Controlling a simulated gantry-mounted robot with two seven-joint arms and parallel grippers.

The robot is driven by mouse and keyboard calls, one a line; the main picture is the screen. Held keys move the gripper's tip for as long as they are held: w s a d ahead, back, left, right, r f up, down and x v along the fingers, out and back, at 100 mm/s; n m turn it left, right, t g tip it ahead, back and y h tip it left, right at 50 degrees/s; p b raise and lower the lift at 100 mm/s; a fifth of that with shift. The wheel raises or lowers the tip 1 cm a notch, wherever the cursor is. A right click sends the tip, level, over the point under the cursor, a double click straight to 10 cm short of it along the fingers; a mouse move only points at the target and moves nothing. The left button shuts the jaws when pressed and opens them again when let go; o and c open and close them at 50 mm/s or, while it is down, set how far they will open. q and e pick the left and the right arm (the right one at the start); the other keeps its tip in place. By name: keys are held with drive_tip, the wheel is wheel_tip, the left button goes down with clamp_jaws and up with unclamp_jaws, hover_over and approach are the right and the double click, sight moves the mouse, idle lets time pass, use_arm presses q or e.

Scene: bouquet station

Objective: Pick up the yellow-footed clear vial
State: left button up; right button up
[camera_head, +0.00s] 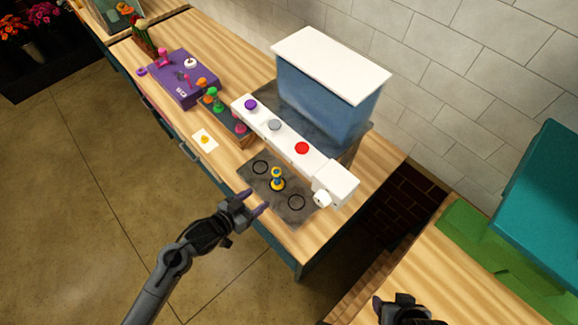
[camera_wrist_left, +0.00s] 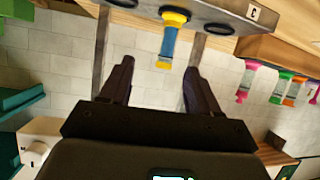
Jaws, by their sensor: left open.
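The yellow-footed vial (camera_head: 278,180) stands upright on a dark grey mat (camera_head: 247,178) between two black rings. It has a yellow foot, a blue-looking body and a yellow top. My left gripper (camera_head: 255,202) is open and empty, just in front and to the left of the vial, with its fingers pointing toward it. In the left wrist view the vial (camera_wrist_left: 169,42) shows upside down, lined up between the open fingertips (camera_wrist_left: 158,68) but beyond them. My right gripper (camera_head: 400,308) is at the bottom edge, partly cut off; its jaw state is unclear.
A white ledge (camera_head: 322,164) with purple, grey and red buttons stands behind the mat, before a blue tank (camera_head: 322,95) with a white lid. Other coloured vials (camera_head: 215,100) stand to the left by a purple box (camera_head: 183,82). A white card (camera_head: 205,140) lies near the counter's edge.

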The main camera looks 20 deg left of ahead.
sight(274, 180)
use_arm(q)
drive_tip(key=shift+t, duration=0.3)
drive_tip(key=w+f, duration=0.1)
drive_tip(key=w, duration=0.1)
drive_tip(key=w+f+b, duration=0.1)
drive_tip(key=w, duration=0.1)
drive_tip(key=w+f+b, duration=0.1)
drive_tip(key=w, duration=0.1)
drive_tip(key=shift+w+d+f, duration=0.15)
drive_tip(key=shift+w+d, duration=0.05)
drive_tip(key=shift+d, duration=0.1)
drive_tip(key=shift+w+d+f, duration=0.2)
drive_tip(key=shift+w+d, duration=0.05)
drive_tip(key=shift+w, duration=0.25)
drive_tip(key=x, duration=0.4)
drive_tip(key=shift+w+d+r, duration=0.1)
drive_tip(key=shift+d+r, duration=0.1)
drive_tip(key=shift+r, duration=0.2)
drive_tip(key=shift+w+d+f, duration=0.2)
drive_tip(key=shift+w+f, duration=0.1)
drive_tip(key=shift+w, duration=0.2)
use_arm(e)
drive_tip(key=f, duration=0.2)
drive_tip(key=s+f, duration=0.1)
drive_tip(key=shift+d+f, duration=0.15)
drive_tip(key=shift+d, duration=0.15)
